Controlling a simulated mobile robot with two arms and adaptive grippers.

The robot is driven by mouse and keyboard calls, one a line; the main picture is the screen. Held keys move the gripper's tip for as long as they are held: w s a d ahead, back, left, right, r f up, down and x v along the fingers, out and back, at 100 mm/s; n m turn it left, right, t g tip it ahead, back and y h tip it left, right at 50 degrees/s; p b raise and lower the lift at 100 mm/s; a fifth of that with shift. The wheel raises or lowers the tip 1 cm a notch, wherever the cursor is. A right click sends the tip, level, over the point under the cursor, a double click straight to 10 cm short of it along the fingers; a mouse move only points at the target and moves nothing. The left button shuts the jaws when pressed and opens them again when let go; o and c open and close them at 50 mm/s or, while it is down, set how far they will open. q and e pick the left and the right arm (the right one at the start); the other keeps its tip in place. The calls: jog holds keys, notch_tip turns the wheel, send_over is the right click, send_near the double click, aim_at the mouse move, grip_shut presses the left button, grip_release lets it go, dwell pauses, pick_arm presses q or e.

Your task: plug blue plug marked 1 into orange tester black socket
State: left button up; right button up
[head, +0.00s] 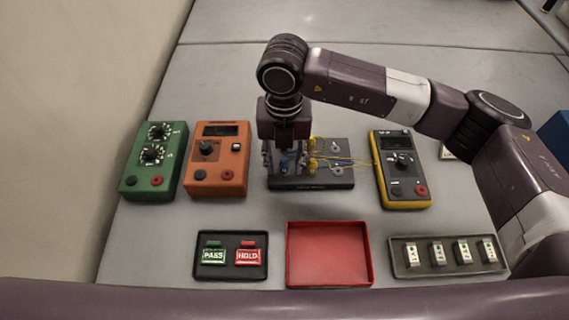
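The orange tester (217,160) lies at the left of the middle, with its black socket (199,175) at lower left and a red socket beside it. A dark board (318,184) with blue and yellow plugs and leads is right of it. A blue plug (284,168) shows just under my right gripper (285,160), which points down over the board's left part. The number on the plug is too small to read. The fingertips are small and mixed with the plugs, so I cannot tell whether they hold anything. My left gripper is out of view.
A green tester (153,162) stands left of the orange one. A yellow-edged meter (400,172) is at right. In front are a PASS/HOLD tray (231,273), an empty red tray (328,254) and a grey tray with several white pieces (420,268). The table behind is clear.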

aim_at(285, 160)
jog(key=shift+b, duration=0.35)
dwell(0.3)
grip_shut()
dwell(0.4)
jog(key=shift+r, duration=0.15)
jog(key=shift+r+p, duration=1.15)
jog(key=shift+r, duration=1.75)
